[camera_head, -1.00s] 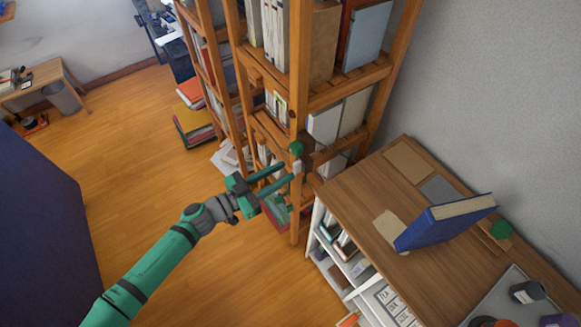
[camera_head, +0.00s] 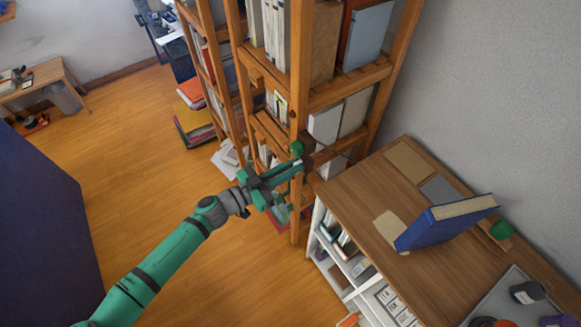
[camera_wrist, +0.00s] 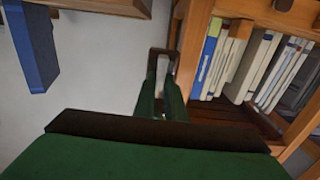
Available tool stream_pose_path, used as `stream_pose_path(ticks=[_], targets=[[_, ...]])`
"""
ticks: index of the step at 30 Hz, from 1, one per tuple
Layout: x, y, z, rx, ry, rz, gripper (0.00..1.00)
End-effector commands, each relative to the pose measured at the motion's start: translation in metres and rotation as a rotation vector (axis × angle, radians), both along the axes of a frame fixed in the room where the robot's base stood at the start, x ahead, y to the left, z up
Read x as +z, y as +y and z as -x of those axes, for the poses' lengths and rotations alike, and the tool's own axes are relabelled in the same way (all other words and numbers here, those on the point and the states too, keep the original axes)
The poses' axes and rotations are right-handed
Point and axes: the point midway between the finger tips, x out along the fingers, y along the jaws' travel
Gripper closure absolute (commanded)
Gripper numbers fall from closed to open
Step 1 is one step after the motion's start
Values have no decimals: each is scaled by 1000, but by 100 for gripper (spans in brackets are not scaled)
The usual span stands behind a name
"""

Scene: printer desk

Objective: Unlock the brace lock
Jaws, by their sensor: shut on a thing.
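The brace lock is a small dark bracket on the front post of the wooden shelf, with a green knob (camera_head: 297,149) beside it in the head view. In the wrist view a dark looped piece (camera_wrist: 163,52) stands at the fingertips. My gripper (camera_head: 297,170) is at the post just below the knob, its two green fingers close together. In the wrist view my gripper (camera_wrist: 161,88) is shut on the dark piece. The fingers hide part of the lock, so its exact hold and whether it is turned cannot be told.
The wooden shelf (camera_head: 300,70) holds books and binders. To its right is a wooden desk (camera_head: 350,190) with a tilted blue book (camera_head: 440,225) and a green item (camera_head: 502,230). Open floor (camera_head: 130,140) lies left of my arm.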

Motion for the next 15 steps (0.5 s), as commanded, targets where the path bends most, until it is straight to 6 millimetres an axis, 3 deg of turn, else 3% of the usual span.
stream_pose_path(ticks=[15], targets=[[1,-1,1,3,-196,-138,100]])
